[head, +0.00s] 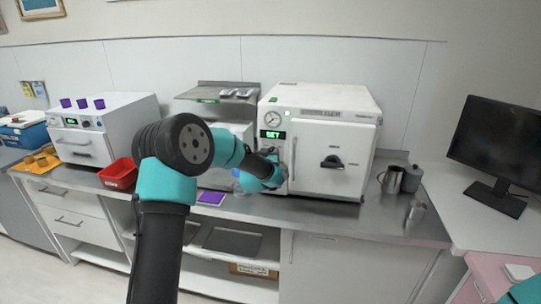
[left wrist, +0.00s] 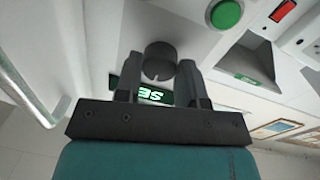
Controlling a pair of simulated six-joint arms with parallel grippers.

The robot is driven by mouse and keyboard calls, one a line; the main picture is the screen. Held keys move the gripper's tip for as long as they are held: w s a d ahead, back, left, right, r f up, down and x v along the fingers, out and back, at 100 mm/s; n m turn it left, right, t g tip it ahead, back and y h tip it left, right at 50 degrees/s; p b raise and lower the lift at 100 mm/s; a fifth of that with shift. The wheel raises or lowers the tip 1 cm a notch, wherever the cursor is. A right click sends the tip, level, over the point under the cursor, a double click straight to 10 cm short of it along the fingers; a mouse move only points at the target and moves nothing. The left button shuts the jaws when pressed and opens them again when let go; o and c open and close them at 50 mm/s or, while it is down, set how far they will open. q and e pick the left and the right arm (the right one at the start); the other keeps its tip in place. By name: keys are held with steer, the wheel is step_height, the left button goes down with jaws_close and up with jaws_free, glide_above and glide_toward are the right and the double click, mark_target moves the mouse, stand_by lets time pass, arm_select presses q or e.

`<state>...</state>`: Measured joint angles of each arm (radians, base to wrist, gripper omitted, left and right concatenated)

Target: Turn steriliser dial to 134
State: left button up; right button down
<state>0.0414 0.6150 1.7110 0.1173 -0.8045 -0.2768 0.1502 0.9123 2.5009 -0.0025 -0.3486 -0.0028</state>
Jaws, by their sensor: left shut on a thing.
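The white steriliser (head: 330,145) stands on the counter right of centre in the head view. Its front panel has a round gauge (head: 272,118) and a green lit display (head: 272,134) reading SET. The black dial (left wrist: 160,58) shows in the left wrist view. My left gripper (head: 284,168) is at the panel below the display. In the left wrist view my left gripper (left wrist: 159,74) is shut on the dial, with a finger on each side. In the head view the dial is hidden by my gripper. Part of the display (left wrist: 150,95) shows between the fingers. My right gripper is not in view.
A green button (left wrist: 226,14) and red switch (left wrist: 283,11) are close by. The steriliser door has a black handle (head: 332,162). Metal jugs (head: 393,180) stand to its right, a red tray (head: 119,174) to the left. The counter front is mostly clear.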

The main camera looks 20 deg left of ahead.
arm_select(q)
steer(key=shift+m, duration=0.5)
steer(key=m, duration=0.8)
steer(key=shift+m+g, duration=0.3)
steer(key=shift+m, duration=0.1)
steer(key=o, duration=0.9)
steer(key=shift+s+d, duration=0.1)
